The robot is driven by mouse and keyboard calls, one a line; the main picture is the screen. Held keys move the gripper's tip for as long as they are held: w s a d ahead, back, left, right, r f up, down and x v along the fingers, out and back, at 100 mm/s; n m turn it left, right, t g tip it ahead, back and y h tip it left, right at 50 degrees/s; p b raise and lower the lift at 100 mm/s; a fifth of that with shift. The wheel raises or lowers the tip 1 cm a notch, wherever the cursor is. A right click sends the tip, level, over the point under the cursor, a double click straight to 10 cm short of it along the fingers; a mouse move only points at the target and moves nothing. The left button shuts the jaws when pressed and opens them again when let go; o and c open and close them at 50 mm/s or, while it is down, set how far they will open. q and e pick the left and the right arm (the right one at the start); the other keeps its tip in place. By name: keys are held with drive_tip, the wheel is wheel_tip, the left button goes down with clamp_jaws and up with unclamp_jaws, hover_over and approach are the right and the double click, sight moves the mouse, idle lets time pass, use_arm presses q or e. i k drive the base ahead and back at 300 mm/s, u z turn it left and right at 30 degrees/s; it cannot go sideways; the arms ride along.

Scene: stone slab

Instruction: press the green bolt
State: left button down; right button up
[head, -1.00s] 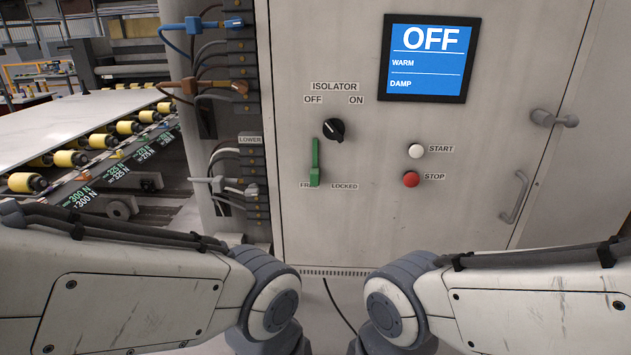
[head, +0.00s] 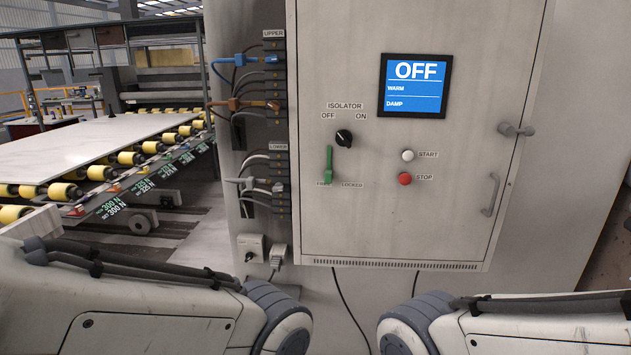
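The green bolt (head: 329,163) is a slim upright green bar on the grey cabinet door (head: 400,225), below the black isolator knob (head: 344,138). Its thicker lower end is by the label whose left word is hard to read, with LOCKED to the right. The knob sits under the word ISOLATOR, between OFF and ON. My two arms enter from the lower left and lower right. Neither gripper shows in the head view, and nothing of mine touches the bolt.
A blue screen (head: 415,86) reads OFF, WARM, DAMP. A white START button (head: 408,155) and red STOP button (head: 405,179) are right of the bolt. Terminal strips with cables (head: 277,180) stand left of the door. A roller conveyor (head: 130,158) carries a pale slab (head: 90,145) further left.

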sight(329, 172)
drive_tip(key=u, duration=0.4)
drive_tip(key=i, duration=1.1)
drive_tip(key=z, duration=0.4)
